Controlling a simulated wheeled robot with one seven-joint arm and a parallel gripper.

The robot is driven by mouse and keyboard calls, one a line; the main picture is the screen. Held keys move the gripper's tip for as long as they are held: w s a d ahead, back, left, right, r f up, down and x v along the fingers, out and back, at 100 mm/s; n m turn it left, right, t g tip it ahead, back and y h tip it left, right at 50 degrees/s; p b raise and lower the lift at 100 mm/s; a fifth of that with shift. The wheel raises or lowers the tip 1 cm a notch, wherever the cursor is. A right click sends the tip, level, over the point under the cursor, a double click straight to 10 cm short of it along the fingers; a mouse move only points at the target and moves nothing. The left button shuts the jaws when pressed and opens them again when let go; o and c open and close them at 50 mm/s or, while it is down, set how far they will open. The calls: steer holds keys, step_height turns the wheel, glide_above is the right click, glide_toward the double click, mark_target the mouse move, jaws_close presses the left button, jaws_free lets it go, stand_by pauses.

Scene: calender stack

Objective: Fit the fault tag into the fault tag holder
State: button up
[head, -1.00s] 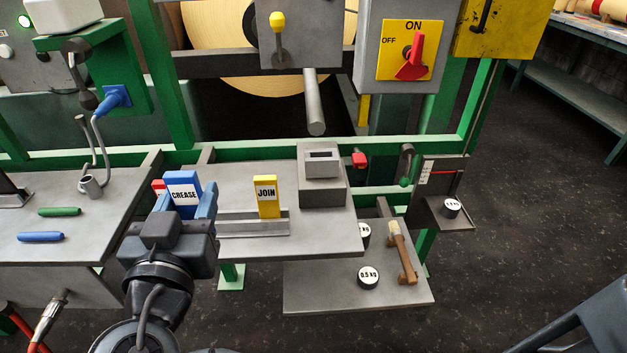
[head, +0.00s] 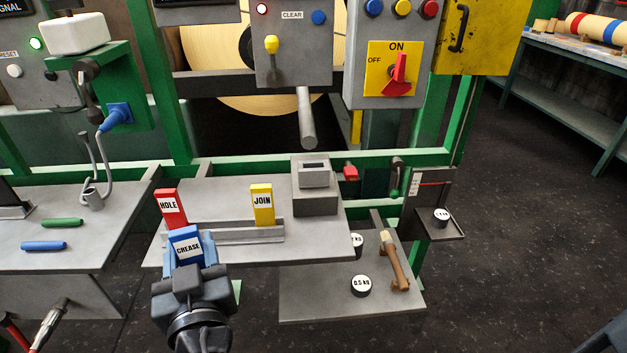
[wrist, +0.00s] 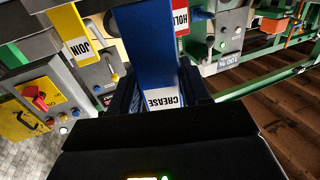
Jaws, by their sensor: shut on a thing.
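My gripper (head: 190,262) is shut on the blue CREASE tag (head: 186,244) and holds it upright at the near side of the grey tag rack (head: 237,238). In the wrist view the blue tag (wrist: 150,52) stands out between the fingers, its white label close to the palm. The red HOLE tag (head: 169,208) and yellow JOIN tag (head: 263,204) stand in the rack. A grey block with a dark slot in its sloped top (head: 314,175), which looks like the tag holder, stands at the shelf's back right. Its slot appears empty.
Green frame bars (head: 270,160) run behind the shelf. A grey rod (head: 306,120) juts out above the slotted block. A lower shelf (head: 325,305) holds round weights and a wooden-handled tool (head: 394,262). Open shelf surface lies right of the rack.

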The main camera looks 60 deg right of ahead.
step_height(320, 180, down, 13)
steer(key=w+n+t+y, duration=0.2)
steer(key=n+t+y, duration=0.1)
steer(key=n+y, duration=0.4)
steer(key=y, duration=0.3)
steer(key=shift+d+f+t+y, duration=0.2)
steer(key=shift+t+y, duration=0.1)
steer(key=shift+y, duration=0.1)
